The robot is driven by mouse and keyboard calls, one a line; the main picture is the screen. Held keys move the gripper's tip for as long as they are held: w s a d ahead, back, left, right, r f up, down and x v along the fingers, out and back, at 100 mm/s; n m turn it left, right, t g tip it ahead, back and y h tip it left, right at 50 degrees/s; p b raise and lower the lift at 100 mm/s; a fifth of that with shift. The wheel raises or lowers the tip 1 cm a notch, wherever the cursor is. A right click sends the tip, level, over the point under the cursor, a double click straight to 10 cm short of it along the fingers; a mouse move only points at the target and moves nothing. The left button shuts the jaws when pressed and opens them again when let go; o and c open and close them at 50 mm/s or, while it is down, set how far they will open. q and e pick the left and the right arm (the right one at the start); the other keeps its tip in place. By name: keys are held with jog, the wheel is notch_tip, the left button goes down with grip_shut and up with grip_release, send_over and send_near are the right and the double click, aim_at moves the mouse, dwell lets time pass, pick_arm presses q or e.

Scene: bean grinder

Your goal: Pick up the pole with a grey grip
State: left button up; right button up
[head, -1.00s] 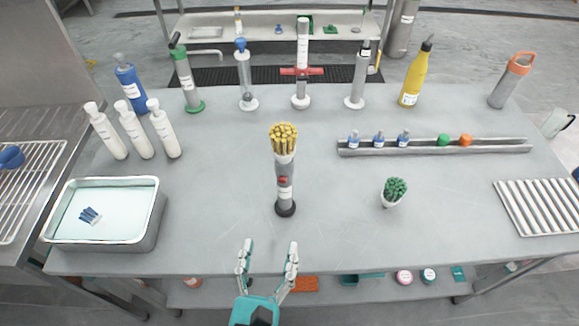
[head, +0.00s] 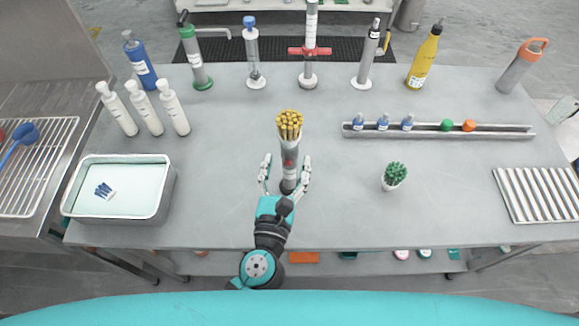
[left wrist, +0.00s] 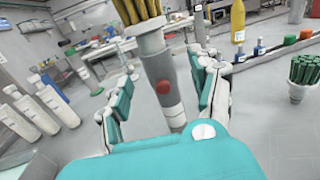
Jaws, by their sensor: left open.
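A grey pole (head: 366,62) with a grey-and-dark top stands upright on a white round base at the back of the table; it looks like the one with a grey grip. My left gripper (head: 287,165) is in front of it and to its left, well apart. Its open fingers stand on either side of a grey cylinder (head: 289,160) with a red button, which holds yellow sticks (head: 289,122). In the left wrist view the cylinder (left wrist: 160,75) rises between the parted fingers; contact cannot be told. My right gripper is out of view.
A rail (head: 490,134), green-stick cup (head: 394,177) and tray (head: 160,200) flank the middle.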

aim_at(288, 156)
pick_arm(q)
jog(key=w, duration=0.1)
jog(key=w+p, duration=0.1)
jog(key=w, duration=0.2)
jog(key=shift+w+d+f, duration=0.15)
jog(key=shift+w+d, duration=0.2)
jog(key=shift+w+f, duration=0.1)
jog(key=shift+w, duration=0.05)
jog(key=c, duration=1.2)
grip_shut()
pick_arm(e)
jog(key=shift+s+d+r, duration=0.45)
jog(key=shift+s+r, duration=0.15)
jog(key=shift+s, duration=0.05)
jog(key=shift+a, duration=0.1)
